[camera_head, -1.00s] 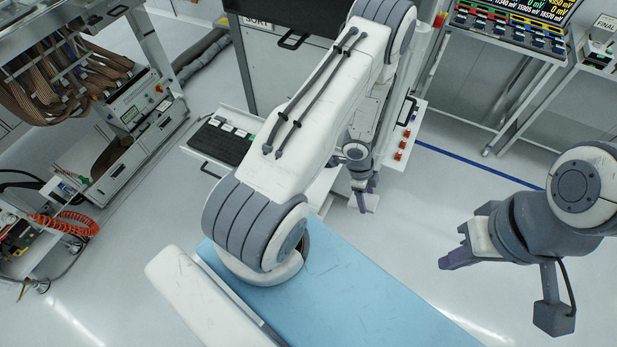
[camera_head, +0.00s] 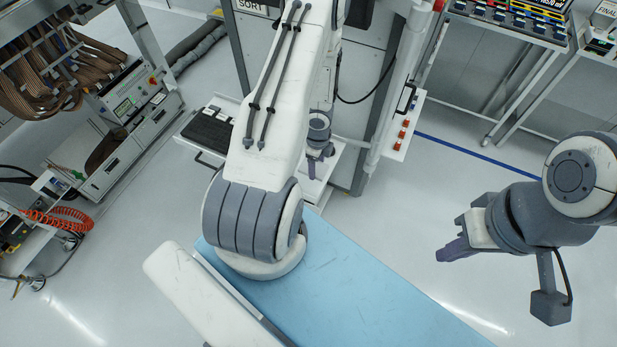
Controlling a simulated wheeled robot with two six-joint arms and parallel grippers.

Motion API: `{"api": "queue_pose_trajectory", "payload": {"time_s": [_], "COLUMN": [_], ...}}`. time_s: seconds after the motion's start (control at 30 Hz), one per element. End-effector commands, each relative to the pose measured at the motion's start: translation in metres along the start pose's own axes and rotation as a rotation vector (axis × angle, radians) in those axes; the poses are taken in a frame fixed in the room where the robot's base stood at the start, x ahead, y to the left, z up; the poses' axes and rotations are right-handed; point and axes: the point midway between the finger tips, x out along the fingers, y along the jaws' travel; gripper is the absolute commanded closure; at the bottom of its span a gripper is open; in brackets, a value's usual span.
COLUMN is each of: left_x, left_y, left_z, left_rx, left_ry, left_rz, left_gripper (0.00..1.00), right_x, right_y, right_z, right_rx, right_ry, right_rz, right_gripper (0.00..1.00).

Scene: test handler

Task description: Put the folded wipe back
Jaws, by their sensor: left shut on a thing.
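My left gripper (camera_head: 317,168) points down at the far end of the white shelf of the sorting machine, beyond my large white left arm. It is shut on a small pale thing, which I take to be the folded wipe; against the white shelf it hardly shows now. My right gripper (camera_head: 456,238) hangs over the floor at the right, its fingers apart and nothing seen between them. My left arm hides part of the shelf and the machine front.
A white shelf with a dark keypad tray (camera_head: 210,133) lies left of my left gripper. A grey cabinet (camera_head: 365,75) stands behind, with a red-button panel (camera_head: 403,128) at its right. A cable rack (camera_head: 50,75) stands left. A light-blue surface (camera_head: 350,290) is in front.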

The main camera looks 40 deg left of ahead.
Motion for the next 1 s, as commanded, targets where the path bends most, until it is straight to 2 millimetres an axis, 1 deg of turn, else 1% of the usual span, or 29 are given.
{"api": "queue_pose_trajectory", "payload": {"time_s": [0.03, 0.1, 0.2, 0.27, 0.37, 0.6, 0.67, 0.87, 0.9, 0.93, 0.97, 1.0], "left_x": [0.008, 0.011, 0.014, 0.016, 0.025, 0.055, 0.057, 0.055, 0.055, 0.055, 0.055, 0.055], "left_y": [0.001, 0.002, 0.003, 0.003, 0.003, 0.003, 0.002, 0.003, 0.003, 0.003, 0.003, 0.003], "left_z": [0.01, 0.018, 0.025, 0.026, 0.026, 0.026, 0.026, 0.026, 0.026, 0.026, 0.026, 0.026], "left_rx": [-0.003, -0.003, 0.0, 0.001, 0.001, 0.001, 0.002, 0.002, 0.002, 0.002, 0.002, 0.002], "left_ry": [0.0, 0.0, 0.0, 0.0, 0.0, 0.0, 0.0, 0.001, 0.001, 0.001, 0.001, 0.001], "left_rz": [0.0, 0.0, 0.0, 0.0, 0.0, 0.0, 0.0, 0.0, 0.001, 0.001, 0.001, 0.001], "left_gripper": [0.71, 0.71, 0.71, 0.71, 0.71, 0.71, 0.71, 0.71, 0.19, 0.08, 0.0, 0.0], "right_x": [0.006, 0.006, 0.007, 0.009, 0.017, 0.047, 0.049, 0.047, 0.047, 0.047, 0.047, 0.046], "right_y": [0.0, 0.0, 0.001, 0.001, 0.001, 0.003, 0.004, 0.003, 0.003, 0.003, 0.003, 0.003], "right_z": [0.0, 0.0, 0.0, 0.0, 0.001, 0.002, 0.003, 0.002, 0.002, 0.002, 0.002, 0.002], "right_rx": [0.001, 0.001, 0.002, 0.002, 0.003, 0.008, 0.009, 0.009, 0.009, 0.009, 0.009, 0.009], "right_ry": [0.0, 0.001, 0.001, 0.001, 0.001, 0.001, 0.001, 0.001, 0.001, 0.001, 0.001, 0.001], "right_rz": [0.0, 0.0, 0.0, 0.0, 0.0, 0.0, 0.0, 0.0, 0.0, 0.0, 0.0, 0.0], "right_gripper": [1.0, 1.0, 1.0, 1.0, 1.0, 1.0, 1.0, 1.0, 1.0, 1.0, 1.0, 1.0]}}
